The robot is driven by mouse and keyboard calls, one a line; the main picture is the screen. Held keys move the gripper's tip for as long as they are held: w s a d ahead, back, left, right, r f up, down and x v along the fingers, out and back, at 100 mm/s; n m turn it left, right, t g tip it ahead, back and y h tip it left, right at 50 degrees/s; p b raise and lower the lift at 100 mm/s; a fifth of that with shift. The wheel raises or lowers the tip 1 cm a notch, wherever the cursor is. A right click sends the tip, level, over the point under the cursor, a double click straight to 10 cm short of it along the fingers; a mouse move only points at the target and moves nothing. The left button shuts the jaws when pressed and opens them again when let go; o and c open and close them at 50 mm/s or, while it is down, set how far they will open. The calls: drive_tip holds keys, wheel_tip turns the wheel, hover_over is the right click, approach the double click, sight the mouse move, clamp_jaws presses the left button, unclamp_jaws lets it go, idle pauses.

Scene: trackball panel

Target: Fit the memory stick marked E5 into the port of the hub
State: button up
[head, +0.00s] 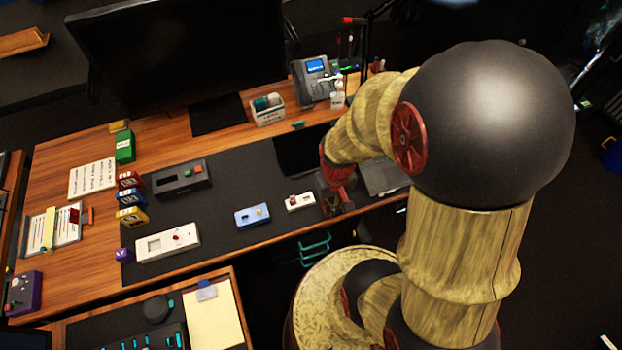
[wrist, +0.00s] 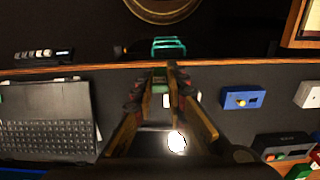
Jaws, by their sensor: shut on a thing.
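My gripper (head: 336,203) is low over the front right of the desk mat in the head view. In the wrist view my gripper (wrist: 172,75) has its fingers close together on a small, partly hidden thing; a pale greenish bit (wrist: 166,100) shows between them. I cannot read an E5 mark on it. A small white box with a red part (head: 299,201) lies just left of my gripper. A blue box with a yellow part (head: 253,215) is farther left and also shows in the wrist view (wrist: 243,98). I cannot tell which box is the hub.
A long white panel (head: 167,244) and a dark box (head: 182,177) lie to the left on the mat. Red, blue and yellow blocks (head: 131,198) line its left edge. A laptop (wrist: 48,118) is beside my gripper. The mat between the dark box and blue box is clear.

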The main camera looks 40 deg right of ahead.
drive_tip(key=shift+s+r, duration=0.1)
drive_tip(key=shift+s, duration=0.25)
drive_tip(key=w+r, duration=0.3)
drive_tip(key=w, duration=1.7)
drive_tip(key=w+a+f+n, duration=0.1)
drive_tip(key=w+a+f, duration=0.2)
drive_tip(key=a, duration=0.2)
drive_tip(key=w+a+f+n+b, duration=0.1)
drive_tip(key=w+a+f+n, duration=0.1)
drive_tip(key=a, duration=0.4)
drive_tip(key=shift+w+a+f, duration=0.2)
drive_tip(key=shift+w+f, duration=0.55)
drive_tip(key=shift+f, duration=0.2)
